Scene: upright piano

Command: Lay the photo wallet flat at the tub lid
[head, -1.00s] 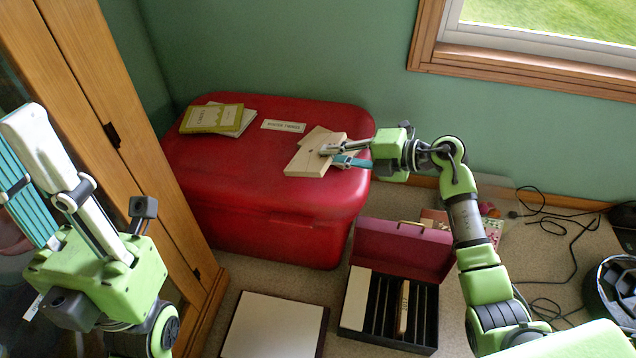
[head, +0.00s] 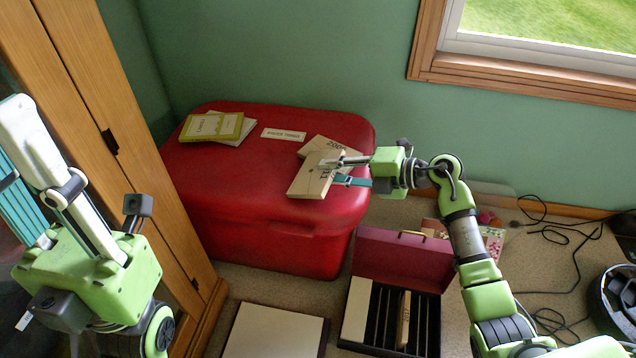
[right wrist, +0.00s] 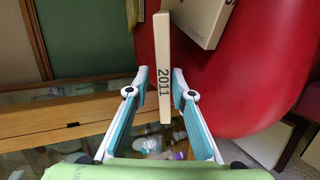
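The photo wallet (head: 310,180) is cream, with 2011 on its spine. It is over the right part of the red tub lid (head: 225,165), tilted, partly covering another cream wallet (head: 328,146). My right gripper (head: 345,170) reaches in from the right with its fingers on either side of the wallet's right end. In the right wrist view the spine (right wrist: 162,75) stands between the two fingertips (right wrist: 161,90), which close on it. Whether the wallet's underside touches the lid is hidden.
Green and white booklets (head: 212,127) and a label card (head: 284,135) lie on the lid. An open box with dividers (head: 378,318) and a white-topped panel (head: 275,332) are on the floor in front. A wooden cabinet (head: 150,170) stands left. The lid's front middle is clear.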

